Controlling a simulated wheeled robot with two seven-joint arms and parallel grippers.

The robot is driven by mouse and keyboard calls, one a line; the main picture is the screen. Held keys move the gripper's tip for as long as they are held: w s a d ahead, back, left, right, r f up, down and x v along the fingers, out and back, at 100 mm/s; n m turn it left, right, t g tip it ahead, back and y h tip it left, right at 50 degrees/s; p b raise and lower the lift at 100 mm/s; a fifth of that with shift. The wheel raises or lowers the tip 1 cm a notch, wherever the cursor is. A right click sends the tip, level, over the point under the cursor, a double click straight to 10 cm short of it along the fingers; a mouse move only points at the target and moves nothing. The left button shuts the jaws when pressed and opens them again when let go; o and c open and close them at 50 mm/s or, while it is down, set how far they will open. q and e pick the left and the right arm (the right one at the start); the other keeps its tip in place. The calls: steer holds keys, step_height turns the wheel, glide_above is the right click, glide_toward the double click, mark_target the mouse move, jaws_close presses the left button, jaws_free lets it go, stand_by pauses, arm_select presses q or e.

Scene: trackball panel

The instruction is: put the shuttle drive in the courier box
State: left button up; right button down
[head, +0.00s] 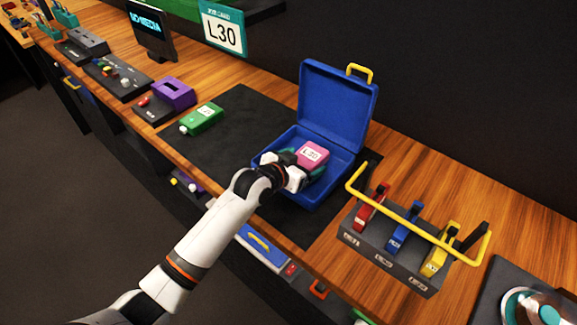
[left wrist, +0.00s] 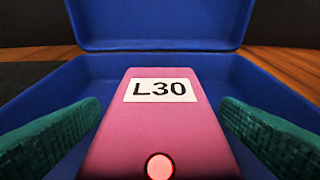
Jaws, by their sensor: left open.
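A pink shuttle drive (head: 313,155) with a white L30 label lies inside the open blue courier box (head: 340,105). In the left wrist view the pink drive (left wrist: 160,122) fills the middle, with a lit red button at its near end, and the blue box (left wrist: 225,70) surrounds it. My left gripper (head: 305,163) reaches into the box at the drive. Its green-padded fingers (left wrist: 160,130) stand apart on either side of the drive, with a gap visible on each side. The box lid is raised at the back. My right gripper is not in view.
A green drive (head: 202,119) lies on the black mat (head: 235,105) left of the box. A purple dock (head: 175,93) stands farther left. A grey rack (head: 390,250) with red, blue and yellow handles and a yellow bar (head: 430,237) stands right. An L30 sign (head: 223,32) hangs behind.

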arm_select(q)
steer(key=v, duration=1.1)
steer(key=shift+s+a+r, duration=0.2)
steer(key=shift+a, duration=0.05)
